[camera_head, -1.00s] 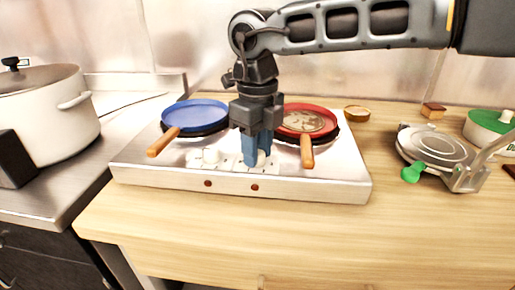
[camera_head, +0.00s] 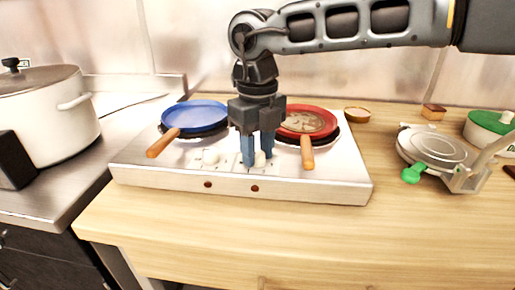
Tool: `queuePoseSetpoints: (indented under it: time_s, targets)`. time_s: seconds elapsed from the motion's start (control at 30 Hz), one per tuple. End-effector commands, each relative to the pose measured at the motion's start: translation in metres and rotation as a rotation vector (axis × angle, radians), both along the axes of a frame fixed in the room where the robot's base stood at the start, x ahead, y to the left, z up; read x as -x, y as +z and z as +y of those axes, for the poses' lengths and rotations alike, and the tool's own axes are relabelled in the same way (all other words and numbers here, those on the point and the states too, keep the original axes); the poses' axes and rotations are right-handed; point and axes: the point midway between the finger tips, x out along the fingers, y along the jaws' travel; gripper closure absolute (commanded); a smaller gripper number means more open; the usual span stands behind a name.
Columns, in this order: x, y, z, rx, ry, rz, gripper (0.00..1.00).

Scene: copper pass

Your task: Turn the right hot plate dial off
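The hot plate (camera_head: 320,188) is a pale metal unit on the wooden counter, with two white dials on its top. The right dial (camera_head: 260,158) sits between the fingers of my gripper (camera_head: 258,160), partly hidden by them. My gripper points down with its two blue fingers apart, one on each side of the dial; whether they touch it is too small to tell. The left dial (camera_head: 211,157) stands clear to the left. A blue pan (camera_head: 195,113) sits on the left burner and a red pan (camera_head: 307,120) on the right burner, both with wooden handles toward the front.
A large lidded pot (camera_head: 45,115) stands on the steel surface at the left. A round metal press (camera_head: 435,150) with a green knob and a green-lidded pot (camera_head: 490,130) stand at the right. The front counter is clear.

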Motion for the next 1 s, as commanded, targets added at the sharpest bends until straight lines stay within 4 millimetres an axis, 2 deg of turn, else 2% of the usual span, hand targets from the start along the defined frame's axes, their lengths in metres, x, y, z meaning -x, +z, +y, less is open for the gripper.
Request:
queuePoseSetpoints:
  time_s: [0.03,0.27,0.57,1.0]
  targets:
    - [-0.001,0.001,0.000,-0.001,-0.001,-0.001,0.60]
    - [0.000,0.000,0.000,-0.001,0.000,-0.001,0.39]
    - [0.000,0.005,0.000,0.000,0.000,-0.001,0.39]
    - [-0.001,0.067,0.000,0.000,-0.001,-0.001,0.39]
